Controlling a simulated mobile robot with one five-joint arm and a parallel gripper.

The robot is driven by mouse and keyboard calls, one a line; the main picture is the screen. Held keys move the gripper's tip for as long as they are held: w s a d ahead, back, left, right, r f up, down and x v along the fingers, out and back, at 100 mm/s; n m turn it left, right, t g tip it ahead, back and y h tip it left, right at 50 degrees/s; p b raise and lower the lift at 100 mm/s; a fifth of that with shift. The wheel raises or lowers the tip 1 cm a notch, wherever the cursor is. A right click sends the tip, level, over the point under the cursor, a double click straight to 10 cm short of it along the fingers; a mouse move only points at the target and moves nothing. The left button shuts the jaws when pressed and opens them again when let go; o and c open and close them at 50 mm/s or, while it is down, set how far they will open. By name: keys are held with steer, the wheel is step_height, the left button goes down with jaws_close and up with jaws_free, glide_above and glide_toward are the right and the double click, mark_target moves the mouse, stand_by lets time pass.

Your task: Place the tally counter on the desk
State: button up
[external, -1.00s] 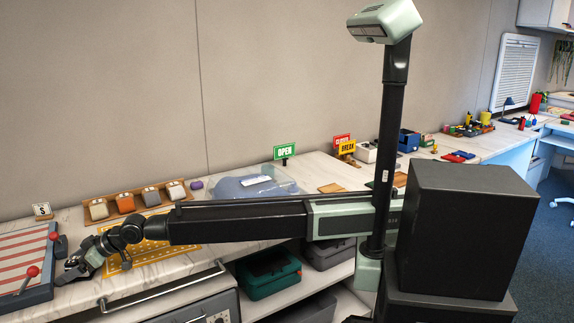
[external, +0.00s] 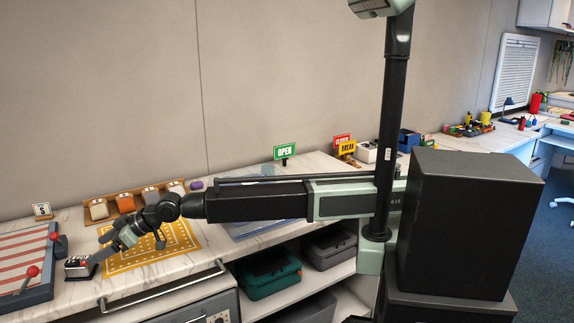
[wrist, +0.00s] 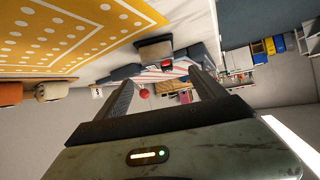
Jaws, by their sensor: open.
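The tally counter (external: 80,267), a small dark and silver block with a red spot on it, stands on the pale marbled desk (external: 65,299) near its front left. In the wrist view the counter (wrist: 153,50) shows beyond my fingertips, apart from them. My gripper (external: 101,256) is just right of the counter, low over the desk, pointing at it. In the wrist view the two fingers of my gripper (wrist: 162,77) are spread with nothing between them. Whether the fingers touch the desk cannot be told.
A red-and-white striped board (external: 25,260) with red-knobbed levers lies left of the counter. A yellow dotted mat (external: 165,252) lies under my wrist. A wooden rack (external: 112,211) of small blocks stands at the wall. A metal rail (external: 165,290) runs along the desk's front.

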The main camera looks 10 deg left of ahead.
mark_target(80, 261)
steer(key=shift+s+a+f+h+p, duration=0.15)
steer(key=shift+a+h+p, duration=0.15)
steer(key=shift+a+p, duration=0.2)
steer(key=shift+s+a+h+p, duration=0.15)
steer(key=shift+a+h+p, duration=0.2)
steer(key=shift+p, duration=0.1)
steer(key=b+x, duration=0.4)
steer(key=x, duration=0.4)
steer(key=shift+f+b, duration=0.1)
steer(key=shift+b, duration=0.3)
steer(key=shift+w+d+r, duration=0.1)
steer(key=shift+d+r, duration=0.05)
steer(key=shift+r, duration=0.05)
jaws_close()
